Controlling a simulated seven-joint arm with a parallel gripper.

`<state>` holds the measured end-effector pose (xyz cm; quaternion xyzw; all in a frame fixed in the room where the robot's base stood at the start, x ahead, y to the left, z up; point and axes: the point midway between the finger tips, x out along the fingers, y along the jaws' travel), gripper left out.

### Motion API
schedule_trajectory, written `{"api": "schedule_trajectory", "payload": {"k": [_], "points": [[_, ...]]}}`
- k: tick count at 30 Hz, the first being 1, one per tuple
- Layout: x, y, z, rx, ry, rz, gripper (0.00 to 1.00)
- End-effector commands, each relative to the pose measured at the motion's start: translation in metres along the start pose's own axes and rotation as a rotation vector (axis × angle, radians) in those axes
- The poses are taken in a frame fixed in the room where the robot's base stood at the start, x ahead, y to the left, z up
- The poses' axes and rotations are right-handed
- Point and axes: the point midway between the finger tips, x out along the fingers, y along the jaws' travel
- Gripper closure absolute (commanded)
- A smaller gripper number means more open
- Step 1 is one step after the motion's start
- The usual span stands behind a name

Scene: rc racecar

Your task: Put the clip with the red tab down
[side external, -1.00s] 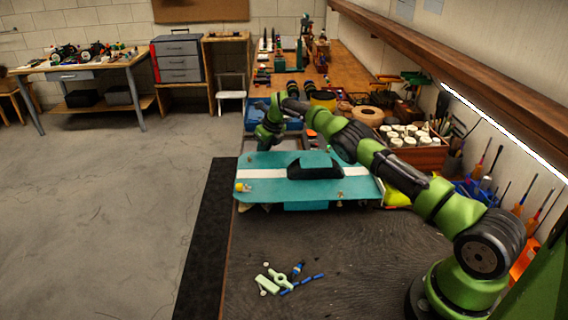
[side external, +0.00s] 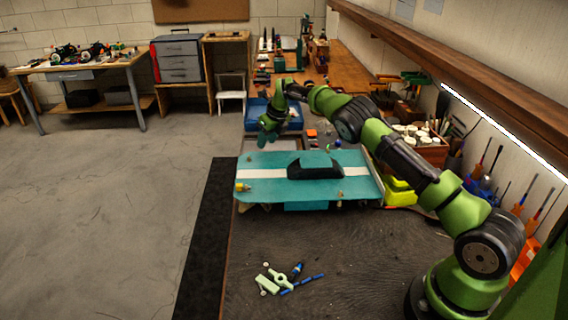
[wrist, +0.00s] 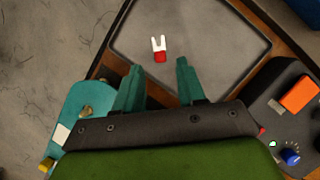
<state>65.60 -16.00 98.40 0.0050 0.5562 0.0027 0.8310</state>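The clip (wrist: 158,47) is white and two-pronged with a red tab. In the wrist view it lies on a grey tray (wrist: 205,30) with a dark rim, prongs pointing away from me. My gripper (wrist: 159,72) has its two teal fingers spread apart and empty. The clip shows beyond the fingertips, roughly between them, and appears apart from them. In the side external view my gripper (side external: 266,138) hangs over the tray (side external: 285,144), behind the car; the clip cannot be made out there.
A teal car body (side external: 262,187) with a white stripe stands in front of the tray. A blue bin (side external: 292,116) is behind. A black unit with an orange block (wrist: 298,94) sits right of the tray. Small loose parts (side external: 282,280) lie at the front.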

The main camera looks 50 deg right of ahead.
Motion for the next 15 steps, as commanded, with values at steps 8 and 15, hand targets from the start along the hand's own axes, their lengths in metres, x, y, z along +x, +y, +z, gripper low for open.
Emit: {"api": "schedule_trajectory", "payload": {"k": [8,15], "points": [[-0.056,0.000,0.000,0.000,-0.001,0.000,0.60],[-0.081,0.002,0.001,-0.024,-0.008,0.004,0.60]]}}
